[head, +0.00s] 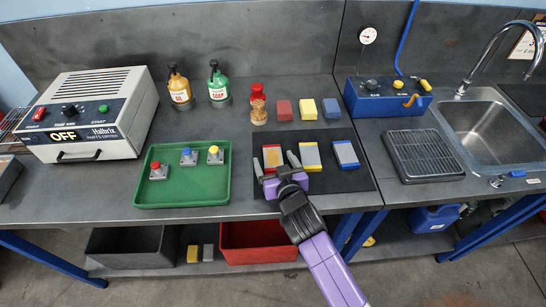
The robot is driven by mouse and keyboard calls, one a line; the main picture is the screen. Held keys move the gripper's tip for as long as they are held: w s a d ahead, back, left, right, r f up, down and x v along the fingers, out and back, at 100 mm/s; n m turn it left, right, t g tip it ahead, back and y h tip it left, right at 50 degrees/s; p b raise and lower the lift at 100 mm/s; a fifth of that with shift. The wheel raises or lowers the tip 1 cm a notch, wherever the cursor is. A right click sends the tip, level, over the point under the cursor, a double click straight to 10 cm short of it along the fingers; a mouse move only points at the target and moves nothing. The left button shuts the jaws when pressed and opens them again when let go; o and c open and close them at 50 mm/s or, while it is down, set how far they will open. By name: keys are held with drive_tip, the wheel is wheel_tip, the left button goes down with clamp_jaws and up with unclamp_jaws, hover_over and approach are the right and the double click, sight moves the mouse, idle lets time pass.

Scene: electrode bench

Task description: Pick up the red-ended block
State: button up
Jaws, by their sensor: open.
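The red-ended block (272,154) lies on the dark mat (325,181), at the left of a row of three blocks. It has red ends and a paler middle. My gripper (275,164) is open over the mat, its two fingers apart, one to each side of this block. I cannot tell whether the fingers touch it or how high they are. The gripper body hides the block's near end. The yellow-ended block (310,157) lies close to the right finger. The blue-ended block (345,154) lies farther right.
A green tray (187,190) with three buttons is at left. A drying rack (424,154) and sink (490,130) are at right.

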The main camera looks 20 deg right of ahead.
drive_tip(key=shift+c, duration=0.2)
clamp_jaws()
drive_tip(key=shift+r, duration=0.15)
